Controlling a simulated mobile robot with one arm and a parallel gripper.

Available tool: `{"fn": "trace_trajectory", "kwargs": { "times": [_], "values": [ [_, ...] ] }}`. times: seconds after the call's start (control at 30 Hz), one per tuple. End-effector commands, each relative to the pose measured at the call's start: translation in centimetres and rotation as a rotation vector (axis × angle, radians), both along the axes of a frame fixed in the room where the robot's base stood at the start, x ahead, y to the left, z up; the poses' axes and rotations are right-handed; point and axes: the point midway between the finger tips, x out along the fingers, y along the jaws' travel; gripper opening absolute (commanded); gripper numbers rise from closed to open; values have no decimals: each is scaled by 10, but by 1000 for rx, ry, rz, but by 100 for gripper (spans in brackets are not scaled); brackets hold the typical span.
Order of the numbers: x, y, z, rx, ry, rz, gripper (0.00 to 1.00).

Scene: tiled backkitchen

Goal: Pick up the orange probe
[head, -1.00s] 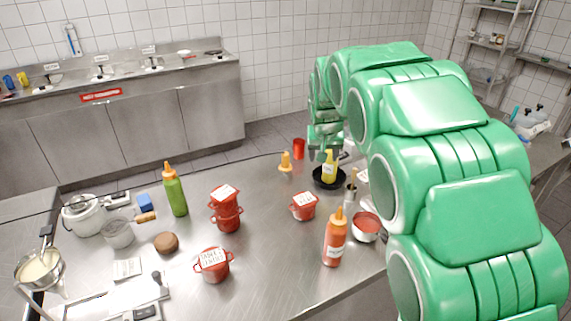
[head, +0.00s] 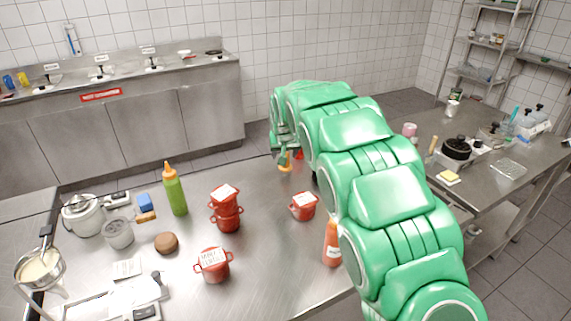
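A small upright orange item (head: 285,166) with a wider base stands near the far edge of the steel table; it looks like the orange probe, but it is small in the picture. My gripper (head: 284,153) points down right at its top and overlaps its upper part. I cannot tell whether the fingers touch it, or whether they are open or shut. My green arm covers much of the table's right side.
A red cup (head: 299,155) shows partly just right of the orange item. Red lidded pots (head: 303,207) (head: 213,265), stacked red pots (head: 227,217), a green squeeze bottle (head: 175,192) and a red bottle (head: 332,243) stand nearer. The table left of the orange item is clear.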

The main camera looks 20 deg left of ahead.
Motion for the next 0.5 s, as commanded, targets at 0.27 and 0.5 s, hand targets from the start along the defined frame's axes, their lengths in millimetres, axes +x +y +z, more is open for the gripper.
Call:
{"fn": "trace_trajectory", "kwargs": {
  "times": [0.27,0.5],
  "values": [
    [7,1,-12,-1,2,0,59],
    [21,2,-32,-2,1,0,59]
  ]
}}
